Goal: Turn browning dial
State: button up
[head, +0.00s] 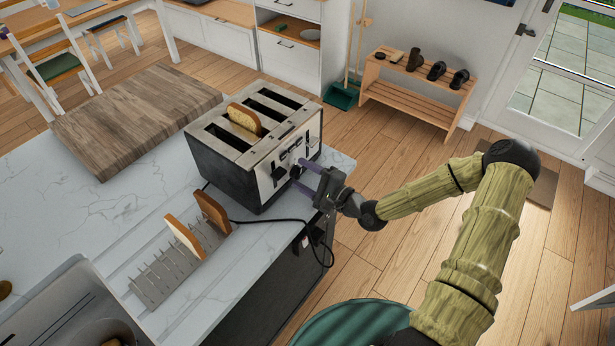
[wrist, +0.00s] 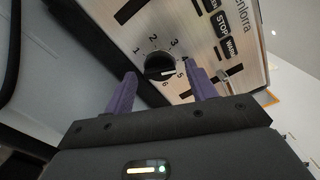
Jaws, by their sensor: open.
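The toaster (head: 236,160) stands on the marble counter, with a slice of bread (head: 244,118) in one slot. Its browning dial (wrist: 159,66) is a black knob with a white pointer mark, ringed by printed numbers, in the wrist view. The pointer lies towards the 5. My gripper (head: 308,178) is at the toaster's front panel. In the wrist view my gripper (wrist: 162,84) is open, with its purple fingers on either side of the dial's lower part. I cannot tell whether the fingers touch the dial.
A toast rack (head: 168,272) with two bread slices stands on the counter, beside the toaster's black cord (head: 270,222). A wooden board (head: 135,115) lies behind. Buttons (wrist: 222,24) sit right of the dial. Floor right of the counter is partly clear.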

jog(key=shift+d, duration=0.1)
jog(key=b+v, duration=0.3)
jog(key=v, duration=1.4)
jog(key=shift+s+f, duration=0.15)
jog(key=d+f+n+g+h, duration=0.4)
jog(key=f+n+g+h, duration=0.2)
jog(key=n+h, duration=0.3)
jog(key=s+a+r+n+g+h, duration=0.2)
jog(key=s+r+h, duration=0.3)
jog(key=r, duration=0.8)
jog(key=s+n, duration=0.1)
jog(key=s, duration=0.2)
jog(key=shift+a+r+p, duration=0.3)
jog(key=shift+r+p, duration=0.05)
